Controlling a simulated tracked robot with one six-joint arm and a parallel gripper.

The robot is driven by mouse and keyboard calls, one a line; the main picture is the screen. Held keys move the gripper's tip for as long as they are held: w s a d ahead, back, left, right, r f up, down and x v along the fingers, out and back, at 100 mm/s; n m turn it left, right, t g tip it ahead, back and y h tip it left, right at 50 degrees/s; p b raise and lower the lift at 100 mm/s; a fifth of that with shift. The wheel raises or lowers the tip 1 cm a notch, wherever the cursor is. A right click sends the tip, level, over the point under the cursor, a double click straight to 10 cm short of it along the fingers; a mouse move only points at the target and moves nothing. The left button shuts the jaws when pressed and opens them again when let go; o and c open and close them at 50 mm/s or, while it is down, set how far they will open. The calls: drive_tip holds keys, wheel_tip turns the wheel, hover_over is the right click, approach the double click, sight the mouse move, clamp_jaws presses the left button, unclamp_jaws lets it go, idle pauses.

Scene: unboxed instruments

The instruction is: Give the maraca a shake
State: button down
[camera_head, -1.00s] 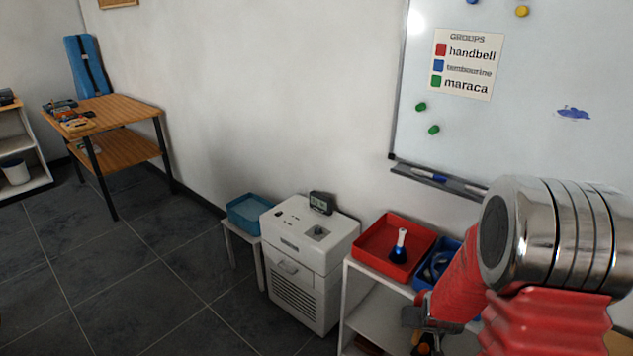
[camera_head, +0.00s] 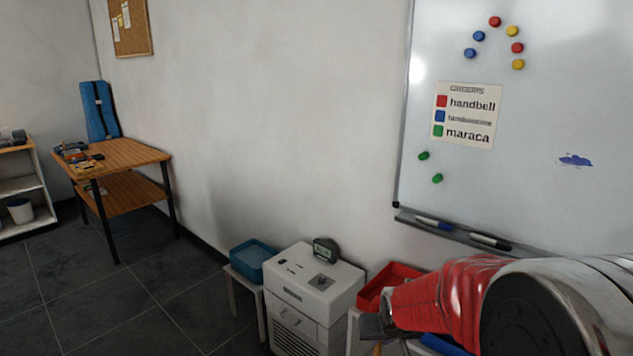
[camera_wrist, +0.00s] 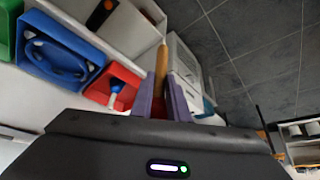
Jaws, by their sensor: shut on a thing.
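In the head view my gripper (camera_head: 376,326) is at the lower right, in front of the shelf with the trays, and my red and silver arm hides much of that corner.
A red tray (camera_wrist: 128,76) with a handbell (camera_wrist: 116,90), a blue tray (camera_wrist: 38,24) with a tambourine (camera_wrist: 58,58) and a green tray (camera_wrist: 4,36) stand beside my gripper. A white machine (camera_head: 312,284) and whiteboard (camera_head: 560,110) are near. Floor at left is clear.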

wheel_tip(320, 180, up, 4)
drive_tip(key=shift+w+r, duration=0.15)
drive_tip(key=shift+r, duration=0.05)
drive_tip(key=shift+f, duration=2.8)
wheel_tip(320, 180, up, 6)
drive_tip(key=shift+f, duration=0.1)
wheel_tip(320, 180, down, 6)
drive_tip(key=shift+r, duration=0.35)
